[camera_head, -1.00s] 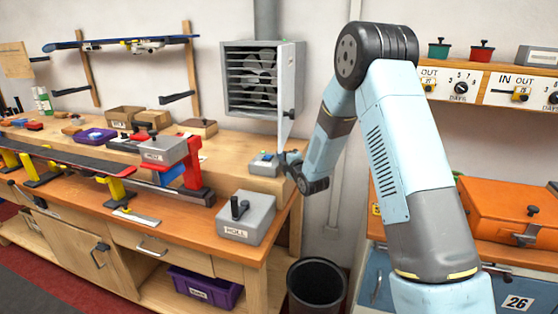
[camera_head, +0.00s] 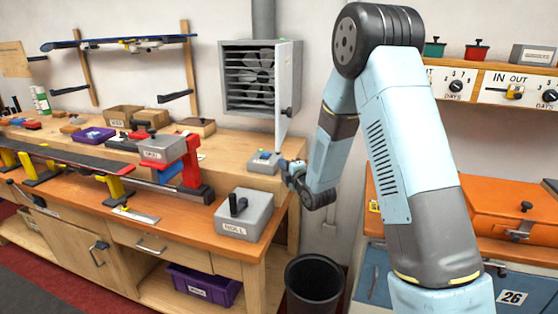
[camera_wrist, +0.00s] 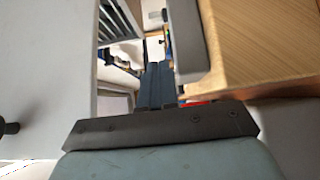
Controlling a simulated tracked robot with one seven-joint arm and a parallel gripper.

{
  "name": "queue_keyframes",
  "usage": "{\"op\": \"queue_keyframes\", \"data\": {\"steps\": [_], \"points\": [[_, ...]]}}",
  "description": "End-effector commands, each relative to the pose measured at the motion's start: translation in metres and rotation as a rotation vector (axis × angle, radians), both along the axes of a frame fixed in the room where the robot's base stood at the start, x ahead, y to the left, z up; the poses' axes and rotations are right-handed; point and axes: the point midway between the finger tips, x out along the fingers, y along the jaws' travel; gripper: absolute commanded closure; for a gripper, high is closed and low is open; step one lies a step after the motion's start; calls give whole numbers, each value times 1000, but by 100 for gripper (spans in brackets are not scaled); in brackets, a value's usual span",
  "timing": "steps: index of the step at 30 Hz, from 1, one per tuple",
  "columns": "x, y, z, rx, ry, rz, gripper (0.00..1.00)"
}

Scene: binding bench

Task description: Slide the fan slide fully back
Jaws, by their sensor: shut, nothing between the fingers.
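In the wrist view my gripper's fingers (camera_wrist: 155,85) are closed together and empty. A grey block edge (camera_wrist: 187,40), probably the box, lies just right of them. The fan (camera_head: 258,75) shows behind slats in its cabinet.
The cabinet's open door (camera_head: 288,90) hangs close above my gripper; a pale panel (camera_wrist: 45,70) fills the wrist view's left. A grey lever box (camera_head: 244,218) stands on the lower bench. A black bin (camera_head: 314,285) is on the floor.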

Motion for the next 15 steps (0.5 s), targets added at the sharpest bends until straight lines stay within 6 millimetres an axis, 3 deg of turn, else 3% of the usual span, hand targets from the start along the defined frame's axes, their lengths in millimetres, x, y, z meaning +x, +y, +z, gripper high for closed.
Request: {"op": "queue_keyframes", "data": {"steps": [6,15], "points": [[-29,-13,-1,-1,2,1,100],[-40,-17,-1,-1,2,1,100]]}}
